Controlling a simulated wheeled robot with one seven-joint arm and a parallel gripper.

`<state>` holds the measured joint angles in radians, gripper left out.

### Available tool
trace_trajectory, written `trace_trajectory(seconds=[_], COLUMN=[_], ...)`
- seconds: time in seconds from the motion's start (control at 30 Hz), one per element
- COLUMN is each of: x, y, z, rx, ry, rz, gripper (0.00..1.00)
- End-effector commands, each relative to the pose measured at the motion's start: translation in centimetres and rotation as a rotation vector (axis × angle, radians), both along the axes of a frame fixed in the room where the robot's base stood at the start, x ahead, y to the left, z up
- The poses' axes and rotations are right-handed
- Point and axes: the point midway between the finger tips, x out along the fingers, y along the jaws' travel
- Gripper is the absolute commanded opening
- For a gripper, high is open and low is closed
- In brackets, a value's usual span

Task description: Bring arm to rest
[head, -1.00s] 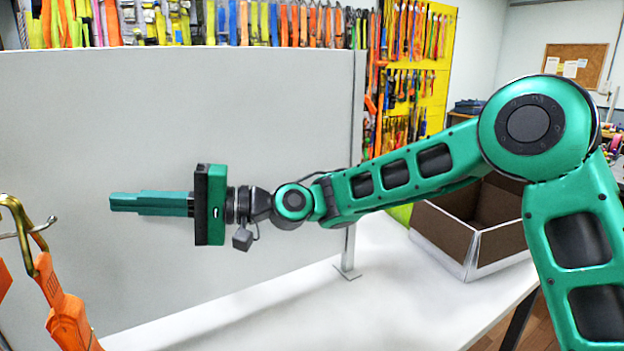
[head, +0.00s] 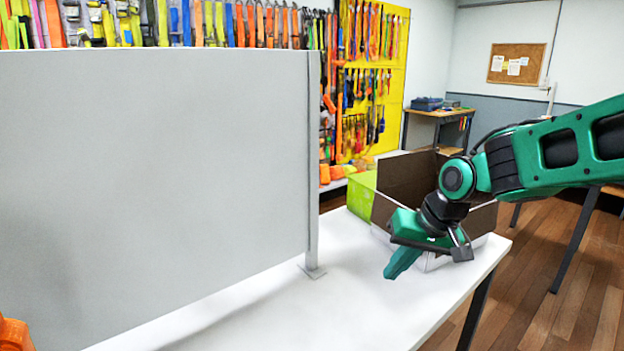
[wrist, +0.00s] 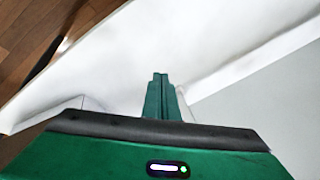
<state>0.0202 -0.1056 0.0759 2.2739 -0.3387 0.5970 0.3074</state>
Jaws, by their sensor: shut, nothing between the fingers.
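My gripper (head: 392,274) is shut and empty. In the head view it hangs at the right part of the white table, pointing down and to the left, in front of the open box. In the wrist view its green fingers (wrist: 161,80) are together, with the white table top beyond them. My green arm reaches in from the right edge of the head view.
A grey upright panel (head: 150,180) stands on the white table (head: 300,318). An open box (head: 405,180) with brown inside stands behind my gripper. An orange strap piece (head: 14,335) shows at the lower left. Wooden floor (head: 560,300) lies to the right.

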Motion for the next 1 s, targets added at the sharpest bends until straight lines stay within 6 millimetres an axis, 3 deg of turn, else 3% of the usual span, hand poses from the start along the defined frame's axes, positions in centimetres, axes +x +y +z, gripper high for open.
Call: trace_trajectory(seconds=[0.03, 0.2, 0.3, 0.4, 0.53, 0.67, 0.8, 1.0], x=[-1.3, -7.3, -11.9, -16.9, -22.3, -25.5, -26.5, -26.5], y=[-3.1, -12.5, -17.0, -20.3, -22.6, -23.3, -23.5, -23.5], z=[0.0, -0.6, -1.0, -1.5, -2.1, -2.5, -2.6, -2.6], rx=[-0.039, -0.149, -0.190, -0.209, -0.207, -0.197, -0.193, -0.193], ry=[0.015, 0.103, 0.172, 0.245, 0.326, 0.377, 0.393, 0.392], rz=[-0.049, -0.205, -0.300, -0.389, -0.477, -0.524, -0.539, -0.537], gripper=[0.00, 0.00, 0.00, 0.00, 0.00, 0.00, 0.00, 0.00])
